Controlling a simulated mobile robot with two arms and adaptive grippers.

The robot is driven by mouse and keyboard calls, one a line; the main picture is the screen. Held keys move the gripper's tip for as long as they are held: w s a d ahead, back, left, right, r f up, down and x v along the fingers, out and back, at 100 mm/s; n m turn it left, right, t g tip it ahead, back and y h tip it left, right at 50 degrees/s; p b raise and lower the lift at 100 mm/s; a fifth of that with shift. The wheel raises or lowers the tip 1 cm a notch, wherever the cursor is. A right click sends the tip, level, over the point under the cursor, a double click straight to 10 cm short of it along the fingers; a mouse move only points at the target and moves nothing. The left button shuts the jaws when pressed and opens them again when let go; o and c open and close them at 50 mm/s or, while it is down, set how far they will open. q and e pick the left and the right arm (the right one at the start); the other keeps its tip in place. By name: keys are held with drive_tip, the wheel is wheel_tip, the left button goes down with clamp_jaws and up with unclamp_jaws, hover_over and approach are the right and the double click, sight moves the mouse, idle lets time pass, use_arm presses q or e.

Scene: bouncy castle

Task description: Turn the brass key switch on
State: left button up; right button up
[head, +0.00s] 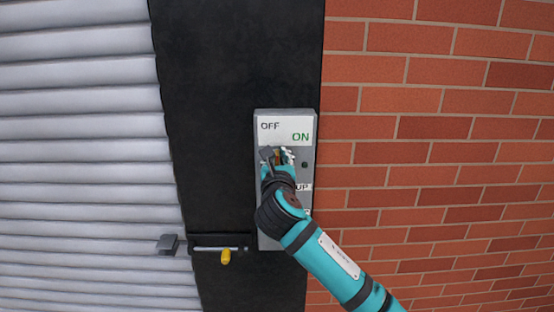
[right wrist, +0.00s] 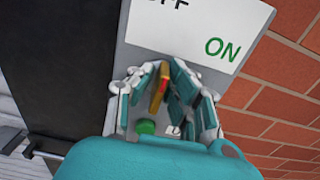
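The brass key switch (right wrist: 158,88) has a red mark near its top. It stands close to upright on a grey control box (head: 260,125) with a white OFF/ON label (head: 286,130). My right gripper (head: 277,157) is in front of the box, just below the label. In the right wrist view its fingers (right wrist: 160,92) stand on either side of the key, with narrow gaps showing, so it looks open around it. The fingers partly hide the key in the head view. My left gripper is not in view.
A dark round button (head: 305,165) and an UP label (head: 303,187) are at the box's right side. A green button (right wrist: 146,127) shows below the key. A bolt latch (head: 220,248) is at lower left, by a grey shutter (head: 80,120). A brick wall (head: 430,110) stands right.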

clamp_jaws()
drive_tip(key=shift+m, duration=0.3)
drive_tip(key=m, duration=0.2)
drive_tip(key=shift+m, duration=0.3)
drive_tip(key=m, duration=0.5)
drive_tip(key=shift+d+f, duration=0.15)
drive_tip(key=shift+f, duration=0.05)
drive_tip(key=m+b, duration=0.1)
drive_tip(key=m, duration=0.4)
drive_tip(key=shift+f, duration=0.15)
drive_tip(key=m+b, duration=0.1)
drive_tip(key=m, duration=0.3)
drive_tip(key=shift+d+m, duration=0.1)
drive_tip(key=shift+m, duration=0.2)
drive_tip(key=shift+b, duration=0.3)
drive_tip(key=shift+o, duration=2.4)
unclamp_jaws()
